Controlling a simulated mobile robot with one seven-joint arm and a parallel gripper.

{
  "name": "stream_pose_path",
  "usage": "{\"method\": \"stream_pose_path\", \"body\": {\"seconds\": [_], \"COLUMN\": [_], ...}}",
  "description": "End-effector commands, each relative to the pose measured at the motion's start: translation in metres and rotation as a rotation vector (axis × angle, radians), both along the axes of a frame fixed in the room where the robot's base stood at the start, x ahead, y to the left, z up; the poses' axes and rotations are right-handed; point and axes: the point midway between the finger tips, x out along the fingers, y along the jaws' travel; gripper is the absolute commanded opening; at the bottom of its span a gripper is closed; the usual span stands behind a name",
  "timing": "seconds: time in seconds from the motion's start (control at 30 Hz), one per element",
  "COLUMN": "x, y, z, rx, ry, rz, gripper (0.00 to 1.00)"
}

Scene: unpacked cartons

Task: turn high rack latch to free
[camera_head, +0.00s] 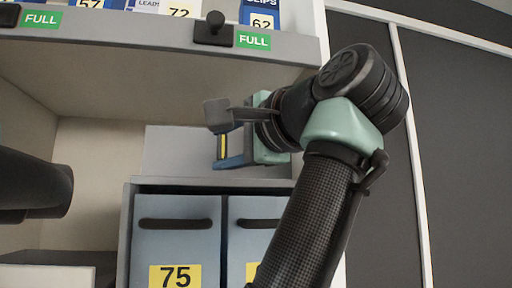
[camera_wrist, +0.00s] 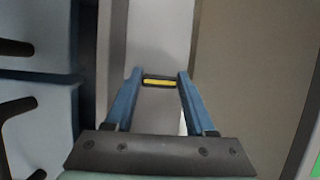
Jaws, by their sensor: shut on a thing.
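My gripper (camera_head: 222,140) reaches in from the right in the head view, in front of the open shelf bay. In the wrist view, its blue fingers (camera_wrist: 160,82) converge on a small dark piece with a yellow stripe (camera_wrist: 159,83). The yellow stripe (camera_head: 222,147) also shows between the fingers in the head view. I cannot tell whether this piece is the rack latch or how it is mounted. A black knob (camera_head: 213,28) stands on the upper shelf rail (camera_head: 130,28), above and apart from my gripper.
A cabinet with blue fronts, one marked 75 (camera_head: 175,235), stands below my gripper. Green FULL labels (camera_head: 253,40) and numbered boxes (camera_head: 180,10) are above. A black cylinder (camera_head: 35,185) projects at left. Dark wall panels (camera_head: 460,150) lie at right.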

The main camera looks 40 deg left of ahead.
Motion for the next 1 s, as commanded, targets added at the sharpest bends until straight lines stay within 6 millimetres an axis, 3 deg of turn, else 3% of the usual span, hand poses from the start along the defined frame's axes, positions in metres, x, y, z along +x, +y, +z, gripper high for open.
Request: {"method": "stream_pose_path", "body": {"seconds": [0.13, 0.17, 0.33, 0.67, 0.83, 1.0], "x": [-0.001, -0.001, 0.000, -0.001, -0.007, -0.019], "y": [0.000, 0.000, 0.000, -0.003, -0.024, -0.061], "z": [0.000, 0.000, 0.000, 0.000, -0.003, -0.003], "rx": [-0.002, -0.002, -0.001, 0.001, 0.001, 0.002], "ry": [-0.003, -0.003, -0.003, -0.001, -0.003, -0.005], "rz": [0.001, 0.001, 0.001, -0.001, -0.003, -0.005], "gripper": [0.00, 0.57, 0.85, 0.85, 0.85, 0.85]}}
